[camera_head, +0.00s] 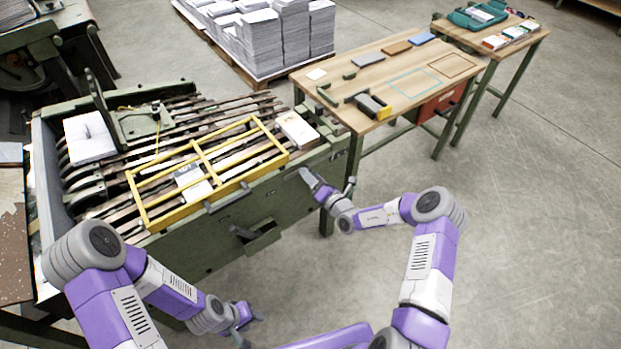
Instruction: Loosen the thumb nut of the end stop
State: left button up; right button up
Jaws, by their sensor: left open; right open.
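The green gathering machine (200,245) stands at the left, with dark slatted rails across its top. A green upright plate with a bracket (138,122) stands on the rails towards the left; it may be the end stop, but I cannot tell for sure. The thumb nut is too small to make out. My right gripper (305,174) is open at the machine's front right edge, below a white booklet stack (297,129), and apart from the upright plate.
A yellow guard frame (145,211) lies over the rails, with a small white stack under it. A white paper stack (88,138) sits at the left end. A wooden table (345,78) with tools stands at the right. The floor at right is clear.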

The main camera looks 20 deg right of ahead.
jog(key=shift+w+a, duration=0.15)
jog(key=shift+w, duration=0.3)
jog(key=shift+c, duration=0.4)
jog(key=c, duration=1)
jog(key=shift+o, duration=0.2)
jog(key=n+p, duration=1)
jog(key=n, duration=0.7)
jog(key=shift+s+a+n+p, duration=0.1)
jog(key=shift+n+p, duration=0.2)
jog(key=shift+n, duration=0.1)
